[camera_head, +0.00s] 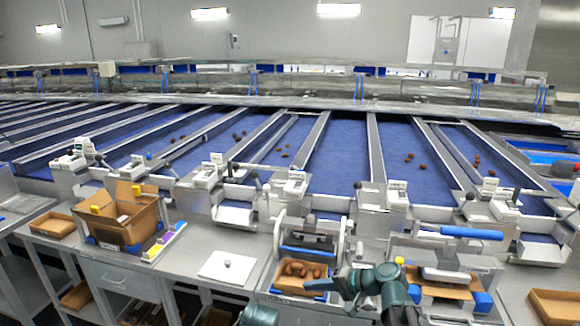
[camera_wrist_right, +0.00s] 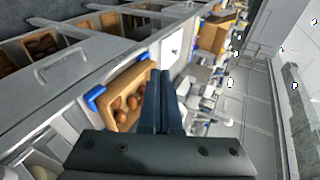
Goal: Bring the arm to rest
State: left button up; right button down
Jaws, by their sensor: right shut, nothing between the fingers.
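My right gripper (camera_head: 318,285) reaches in from the lower right in the head view, pointing left. Its fingers are at the right part of a small cardboard tray (camera_head: 288,286) with brown dates (camera_head: 297,269) in it; I cannot tell whether they touch it. In the right wrist view the two dark fingers (camera_wrist_right: 160,78) are closed together and empty, with the tray (camera_wrist_right: 112,85) to their left. A teal rounded part of mine shows at the bottom edge of the head view; no left fingers are visible.
A cardboard box (camera_head: 128,214) stands on the bench to the left, and a white square plate (camera_head: 228,266) lies nearer. A weighing-type station with a blue handle (camera_head: 472,233) stands to the right. Blue conveyor lanes (camera_head: 342,150) with scattered dates run behind. An empty tray (camera_head: 555,306) is at far right.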

jog(key=s+a+f+n+g+h, duration=0.6)
jog(key=s+f, duration=0.3)
jog(key=s, duration=0.3)
jog(key=s+d+f+n+h, duration=0.2)
jog(key=s+n+h, duration=0.1)
jog(key=s+h, duration=0.3)
jog(key=shift+s+d+f, duration=0.2)
jog(key=shift+s+d, duration=0.05)
jog(key=shift+s, duration=0.4)
